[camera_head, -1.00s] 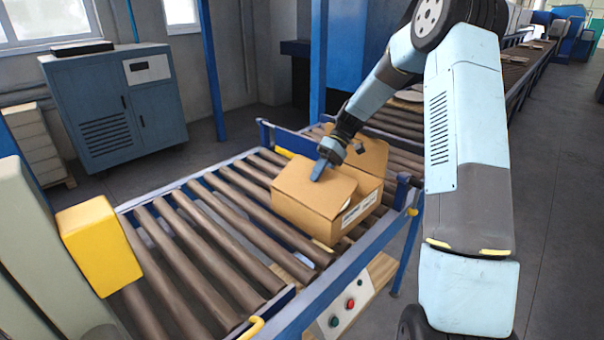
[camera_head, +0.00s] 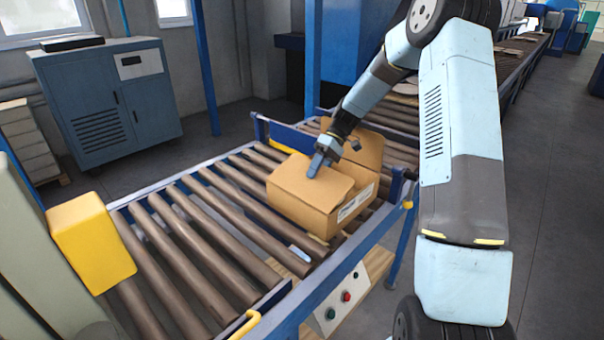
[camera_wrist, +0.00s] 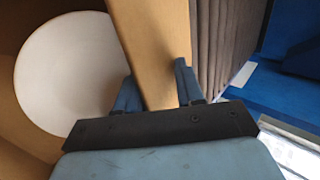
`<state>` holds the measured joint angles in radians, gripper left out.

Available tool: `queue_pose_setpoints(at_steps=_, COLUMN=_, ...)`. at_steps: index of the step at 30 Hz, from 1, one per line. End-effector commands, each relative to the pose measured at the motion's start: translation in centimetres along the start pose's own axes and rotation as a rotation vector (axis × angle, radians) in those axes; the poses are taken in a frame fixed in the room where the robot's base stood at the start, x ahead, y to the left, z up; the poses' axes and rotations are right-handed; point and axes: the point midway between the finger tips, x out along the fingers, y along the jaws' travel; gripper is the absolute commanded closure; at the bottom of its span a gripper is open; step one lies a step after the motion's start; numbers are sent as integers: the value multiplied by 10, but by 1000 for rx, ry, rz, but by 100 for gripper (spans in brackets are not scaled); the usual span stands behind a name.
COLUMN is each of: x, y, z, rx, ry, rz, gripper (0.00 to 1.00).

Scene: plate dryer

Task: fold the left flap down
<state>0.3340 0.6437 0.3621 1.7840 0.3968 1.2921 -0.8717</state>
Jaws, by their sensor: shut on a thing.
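An open cardboard box (camera_head: 312,215) stands on the roller conveyor. Its left flap (camera_head: 305,188) lies slanted, nearly flat, over the left part of the opening. Another flap (camera_head: 362,148) stands up on the far right side. A white round plate (camera_wrist: 70,75) shows inside the box beside the flap. The box's inside is mostly hidden in the head view.
The roller conveyor (camera_head: 190,235) has free rollers left of the box. Its blue side rail (camera_head: 345,280) runs along the near side, with a button panel (camera_head: 335,310) below. A yellow block (camera_head: 92,243) on a post stands at the left. A blue-grey cabinet (camera_head: 108,105) stands behind.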

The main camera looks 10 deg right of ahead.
Motion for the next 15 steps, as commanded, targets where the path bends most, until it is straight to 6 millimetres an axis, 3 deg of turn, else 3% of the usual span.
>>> queue_pose_setpoints(at_steps=8, x=-2, y=-3, z=-2, rx=-3, ry=2, rz=1, gripper=69)
queue_pose_setpoints(at_steps=15, x=-24, y=-24, z=0, rx=-3, ry=2, rz=3, gripper=69)
